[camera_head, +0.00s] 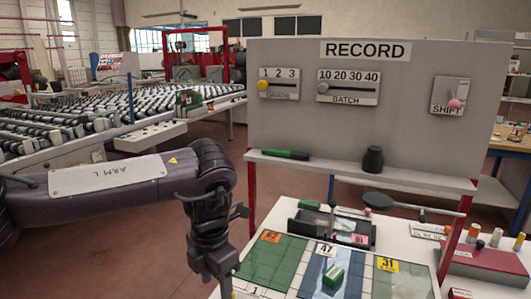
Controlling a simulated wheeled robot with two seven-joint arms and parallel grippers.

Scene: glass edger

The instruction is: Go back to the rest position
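My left arm comes in from the left, and my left gripper (224,284) points down at the bottom of the picture, beside the left edge of the table. Its fingertips are at or below the picture edge, so I cannot see whether it is open. My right gripper is not in view. The grey RECORD board (365,120) stands behind the table. Its yellow knob (262,85) is by 1, a grey knob (322,88) is at the left end of the BATCH slider, and a pink knob (454,103) is on the SHIFT plate.
A green marker (286,154) and black object (373,159) sit on the board's ledge. A roller conveyor (60,125) stands behind left.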

